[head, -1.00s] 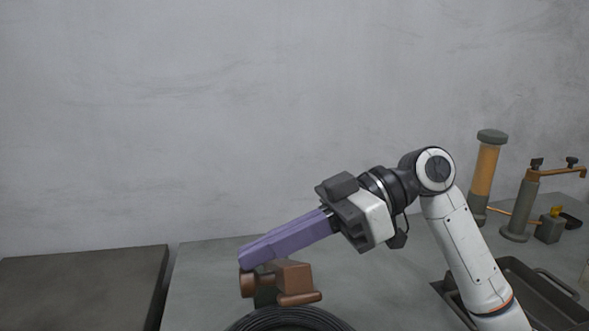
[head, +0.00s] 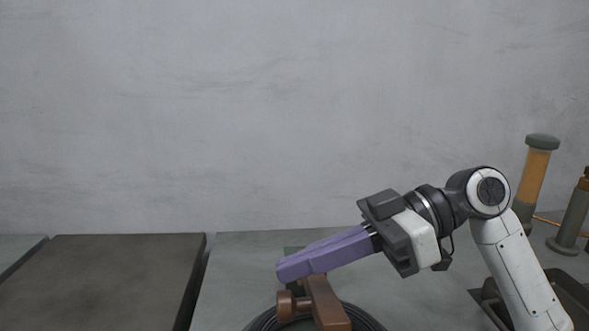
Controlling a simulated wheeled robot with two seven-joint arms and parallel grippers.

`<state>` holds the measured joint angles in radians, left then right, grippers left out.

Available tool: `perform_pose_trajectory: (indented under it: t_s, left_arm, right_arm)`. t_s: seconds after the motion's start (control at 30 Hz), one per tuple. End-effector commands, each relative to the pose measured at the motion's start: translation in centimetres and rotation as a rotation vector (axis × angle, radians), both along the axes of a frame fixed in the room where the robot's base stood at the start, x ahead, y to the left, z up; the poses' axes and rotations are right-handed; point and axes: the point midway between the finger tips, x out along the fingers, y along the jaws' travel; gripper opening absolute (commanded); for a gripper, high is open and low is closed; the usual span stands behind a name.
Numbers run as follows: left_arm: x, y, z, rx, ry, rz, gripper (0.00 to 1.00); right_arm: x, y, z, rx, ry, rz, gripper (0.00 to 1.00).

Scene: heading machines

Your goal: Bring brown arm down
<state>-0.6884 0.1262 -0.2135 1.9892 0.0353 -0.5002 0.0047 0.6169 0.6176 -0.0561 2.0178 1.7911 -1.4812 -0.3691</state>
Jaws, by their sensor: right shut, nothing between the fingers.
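The brown arm (head: 324,303) stands over a dark coil (head: 362,318) at the bottom middle of the head view. It has a rounded brown knob (head: 285,305) on its left side. My right gripper (head: 281,271), with long purple fingers, is shut and empty. Its fingertips are just above and left of the brown arm, and the fingers pass in front of its upper end. I cannot tell whether they touch it. My left gripper is not in view.
A dark flat slab (head: 100,275) lies at the left. An orange and grey cylinder (head: 536,178) and a grey post (head: 573,218) stand at the right. A dark tray (head: 572,292) is behind my right arm. The back wall is bare.

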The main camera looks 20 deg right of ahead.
Motion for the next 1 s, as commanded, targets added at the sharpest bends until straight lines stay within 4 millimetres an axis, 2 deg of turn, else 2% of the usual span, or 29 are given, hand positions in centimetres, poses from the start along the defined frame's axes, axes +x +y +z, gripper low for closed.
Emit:
perform_pose_trajectory:
  t_s: [0.3,0.33,0.4,0.6,0.7,1.0]
  left_arm:
    - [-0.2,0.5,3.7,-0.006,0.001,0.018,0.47]
    - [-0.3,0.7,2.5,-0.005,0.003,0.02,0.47]
    - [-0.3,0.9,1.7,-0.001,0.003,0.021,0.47]
    - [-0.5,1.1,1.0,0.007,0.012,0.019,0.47]
    - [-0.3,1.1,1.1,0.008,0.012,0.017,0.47]
    - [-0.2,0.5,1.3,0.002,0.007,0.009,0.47]
  right_arm:
    - [0.0,0.6,5.0,-0.001,-0.003,0.004,0.0]
    - [0.0,-0.2,4.4,-0.002,-0.001,0.0,0.0]
    - [-0.5,-2.0,4.6,-0.003,-0.002,-0.002,0.0]
    - [-1.4,-5.9,6.1,-0.001,-0.001,0.0,0.0]
    - [-1.8,-7.2,6.7,-0.001,0.0,0.002,0.0]
    - [-2.2,-8.6,7.3,0.0,-0.001,0.004,0.0]
